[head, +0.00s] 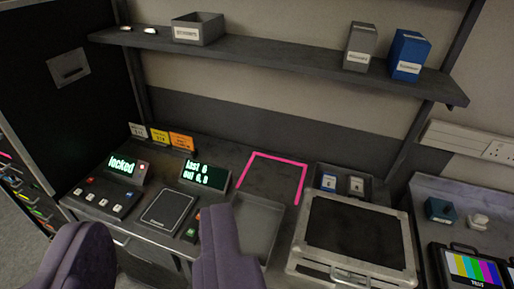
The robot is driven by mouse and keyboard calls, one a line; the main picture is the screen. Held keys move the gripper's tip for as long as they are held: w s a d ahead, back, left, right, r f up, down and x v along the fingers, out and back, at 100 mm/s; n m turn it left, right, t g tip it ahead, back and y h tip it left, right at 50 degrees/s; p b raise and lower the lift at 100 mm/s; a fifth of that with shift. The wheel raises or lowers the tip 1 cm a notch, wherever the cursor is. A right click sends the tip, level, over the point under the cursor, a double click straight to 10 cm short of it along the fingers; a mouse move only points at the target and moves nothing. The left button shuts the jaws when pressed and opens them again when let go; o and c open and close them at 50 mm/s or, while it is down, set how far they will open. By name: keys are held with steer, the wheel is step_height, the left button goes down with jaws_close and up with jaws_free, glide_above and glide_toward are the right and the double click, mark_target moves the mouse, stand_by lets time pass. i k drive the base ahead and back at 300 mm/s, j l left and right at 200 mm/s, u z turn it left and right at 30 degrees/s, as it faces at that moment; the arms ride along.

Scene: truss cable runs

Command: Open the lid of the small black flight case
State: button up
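The small black flight case (355,232) sits on the right part of the dark bench. It has a black lid panel with silver metal edges and corners, and the lid is down. A handle (350,275) shows on its front side, cut near the bottom edge of the view. My gripper (150,222) shows as two purple fingers at the bottom, left of the case. The fingers are wide apart with nothing between them. The gripper is apart from the case in the picture.
A grey open tray (258,222) lies just left of the case. A pink taped outline (276,156) is behind it. Lit displays (203,174), a button panel (104,198) and a shelf (270,52) are around. A colour-bar monitor (470,268) stands right of the case.

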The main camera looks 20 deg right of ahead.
mark_target(369, 243)
steer(key=z, duration=1.05)
